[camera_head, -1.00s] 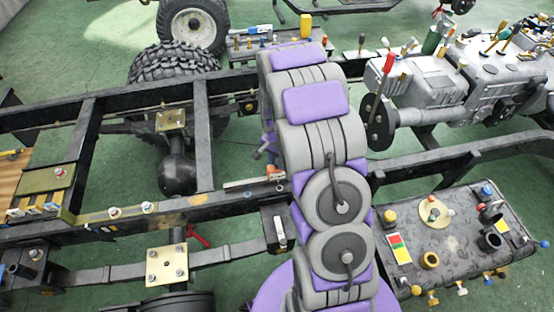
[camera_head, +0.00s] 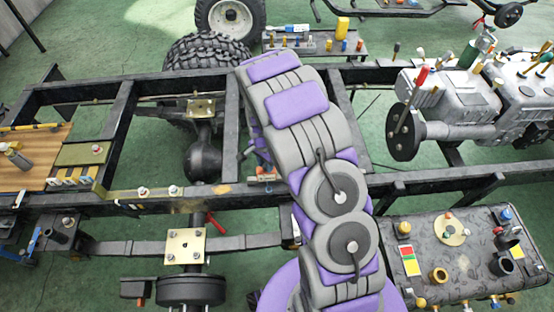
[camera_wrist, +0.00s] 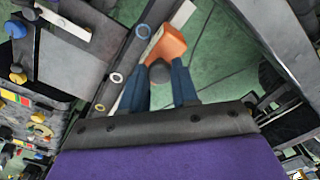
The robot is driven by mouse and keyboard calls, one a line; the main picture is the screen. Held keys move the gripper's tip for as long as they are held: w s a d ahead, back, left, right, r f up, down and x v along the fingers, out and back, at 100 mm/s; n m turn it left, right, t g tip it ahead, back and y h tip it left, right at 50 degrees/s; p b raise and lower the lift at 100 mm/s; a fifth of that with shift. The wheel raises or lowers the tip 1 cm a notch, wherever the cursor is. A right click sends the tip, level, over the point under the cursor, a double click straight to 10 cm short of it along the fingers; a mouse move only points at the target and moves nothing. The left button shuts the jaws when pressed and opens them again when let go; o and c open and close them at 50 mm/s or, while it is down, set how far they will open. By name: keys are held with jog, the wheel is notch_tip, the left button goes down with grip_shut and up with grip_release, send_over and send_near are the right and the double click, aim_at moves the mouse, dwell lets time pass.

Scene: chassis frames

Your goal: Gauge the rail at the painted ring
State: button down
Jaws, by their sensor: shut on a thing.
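My gripper (camera_wrist: 162,66) shows in the wrist view as two dark blue fingers, shut on an orange-bodied gauge (camera_wrist: 169,43) with a long pale bar. The gauge lies close along the black chassis rail (camera_wrist: 125,55); I cannot tell whether it touches the rail. In the head view the orange gauge (camera_head: 267,174) shows small just left of my arm, by the near rail (camera_head: 150,205). My arm hides part of that rail.
A grey engine (camera_head: 470,105) sits on the frame at right. An axle and brass-coloured plate (camera_head: 186,246) are at lower left. Open green floor shows between the rails.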

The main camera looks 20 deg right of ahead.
jog(key=shift+w+d+r, duration=0.1)
jog(key=shift+d, duration=0.3)
jog(key=c, duration=1.1)
grip_release()
jog(key=shift+o, duration=1.3)
jog(key=shift+a, duration=0.15)
jog(key=shift+r, duration=0.1)
notch_tip(320, 180, up, 17)
jog(key=p, duration=0.3)
